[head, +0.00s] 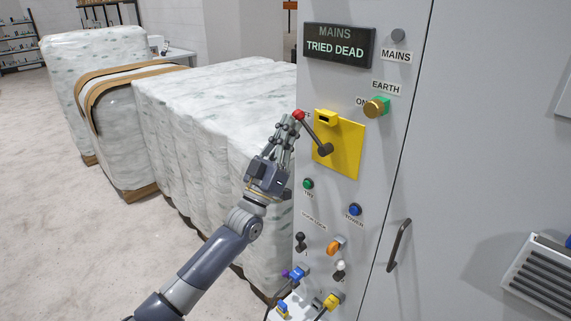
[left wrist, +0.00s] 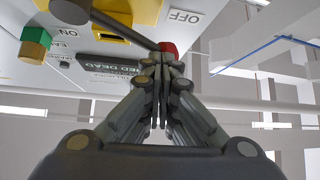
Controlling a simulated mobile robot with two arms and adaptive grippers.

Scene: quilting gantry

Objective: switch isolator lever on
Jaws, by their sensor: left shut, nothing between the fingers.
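The isolator lever (head: 316,132) is a dark grey rod with a red knob (head: 299,115), on a yellow plate (head: 345,150) on the grey cabinet. It points up and left from its pivot, toward the OFF label (left wrist: 183,16). My left gripper (head: 294,122) is shut and empty, its fingertips right at the red knob. In the left wrist view the fingertips (left wrist: 161,58) are just below the knob (left wrist: 169,49); I cannot tell if they touch. An ON label stands at the plate's other side. My right gripper is not in view.
A display (head: 338,46) reads MAINS TRIED DEAD. A brass knob on green (head: 376,107) sits right of the plate. Buttons, small switches and coloured plugs (head: 331,301) lie below. Wrapped bales (head: 215,110) stand close behind my left arm. A door handle (head: 399,245) projects at right.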

